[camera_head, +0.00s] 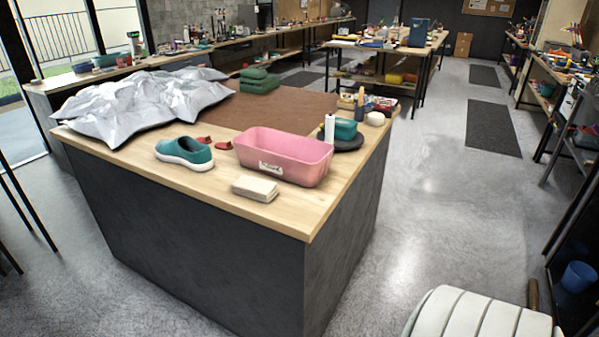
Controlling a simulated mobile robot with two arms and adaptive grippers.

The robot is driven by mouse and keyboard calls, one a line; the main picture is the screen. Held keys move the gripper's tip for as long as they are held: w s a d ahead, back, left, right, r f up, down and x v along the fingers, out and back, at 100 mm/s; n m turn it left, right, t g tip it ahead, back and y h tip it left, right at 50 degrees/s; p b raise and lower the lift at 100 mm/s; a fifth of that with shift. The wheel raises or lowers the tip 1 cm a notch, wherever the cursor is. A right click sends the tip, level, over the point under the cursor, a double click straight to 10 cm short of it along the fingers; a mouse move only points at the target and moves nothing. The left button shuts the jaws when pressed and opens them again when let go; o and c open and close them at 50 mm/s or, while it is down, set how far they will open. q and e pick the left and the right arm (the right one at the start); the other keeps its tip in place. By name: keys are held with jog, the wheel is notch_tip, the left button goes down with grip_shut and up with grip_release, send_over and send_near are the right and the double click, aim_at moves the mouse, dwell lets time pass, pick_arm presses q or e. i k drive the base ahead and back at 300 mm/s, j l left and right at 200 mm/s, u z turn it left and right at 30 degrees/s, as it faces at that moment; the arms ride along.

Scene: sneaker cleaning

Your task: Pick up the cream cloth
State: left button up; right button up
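The cream cloth (255,188) is folded into a small flat stack. It lies on the light wooden top of the island table (215,205), close to its front edge. It is just in front of the pink tub (283,152), which has a small label on its front. A teal sneaker (184,152) with a white sole is to the left of the cloth. Neither of my grippers shows in the head view.
A crumpled silvery sheet (140,101) covers the table's left end. Behind lie a brown mat (275,103) and folded green cloths (259,80). A white bottle (329,128) and a teal container (345,128) stand right of the tub.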

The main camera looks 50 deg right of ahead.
aim_at(256, 188)
jog(key=z, duration=1.25)
